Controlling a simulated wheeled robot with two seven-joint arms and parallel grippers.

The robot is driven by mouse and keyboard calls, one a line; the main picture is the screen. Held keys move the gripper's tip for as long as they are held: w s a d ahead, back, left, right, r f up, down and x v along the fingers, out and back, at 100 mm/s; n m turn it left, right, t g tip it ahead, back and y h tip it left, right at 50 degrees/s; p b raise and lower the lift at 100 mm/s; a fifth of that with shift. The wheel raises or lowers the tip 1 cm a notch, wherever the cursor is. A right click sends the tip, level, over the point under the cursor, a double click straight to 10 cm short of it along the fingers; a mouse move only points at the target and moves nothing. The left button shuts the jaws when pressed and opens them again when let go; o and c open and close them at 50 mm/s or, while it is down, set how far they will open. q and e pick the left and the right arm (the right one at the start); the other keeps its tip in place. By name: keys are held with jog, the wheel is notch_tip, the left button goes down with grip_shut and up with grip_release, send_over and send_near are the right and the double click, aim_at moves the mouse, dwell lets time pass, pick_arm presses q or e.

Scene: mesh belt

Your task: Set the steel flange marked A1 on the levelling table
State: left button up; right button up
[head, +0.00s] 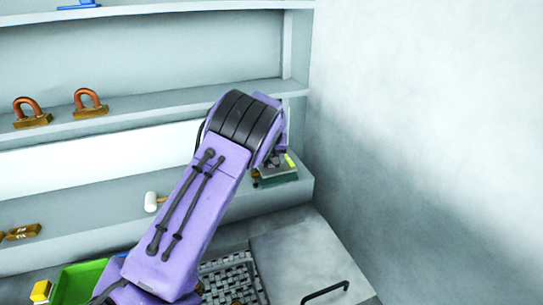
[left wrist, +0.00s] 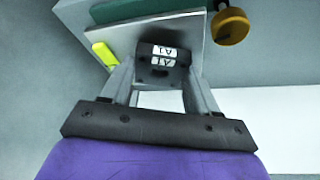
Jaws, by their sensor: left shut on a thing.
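The steel flange (left wrist: 160,72) is a dark grey piece with white labels reading A1. My left gripper (left wrist: 158,80) is shut on it, one finger on each side. The levelling table has a pale grey top plate (left wrist: 125,37) over a green body, with a yellow-green vial (left wrist: 104,54) and a brass knob (left wrist: 230,27) at its edges. The flange appears over or against the plate; I cannot tell whether it touches. In the head view the levelling table (head: 278,174) stands on the lower right shelf, partly hidden by my left arm, which also hides the flange. My right gripper is not in view.
Two brass blocks with copper loops (head: 90,103) sit on the middle shelf. A white-headed mallet (head: 151,201) and brass blocks (head: 24,231) lie on the lower shelf. Below are a green tray (head: 78,283), a grey basket (head: 240,272) and a panel with a black handle (head: 325,291). A wall closes the right.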

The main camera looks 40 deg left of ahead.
pick_arm(q)
jog(key=shift+f, duration=0.4)
jog(key=shift+w+f, duration=0.1)
jog(key=shift+w, duration=0.15)
jog(key=o, duration=1.3)
jog(key=shift+w+f, duration=0.1)
jog(key=shift+s+r, duration=0.2)
jog(key=shift+s, duration=0.05)
jog(key=shift+d+r, duration=0.1)
jog(key=b+v, duration=0.3)
jog(key=v, duration=0.8)
jog(key=shift+r, duration=0.3)
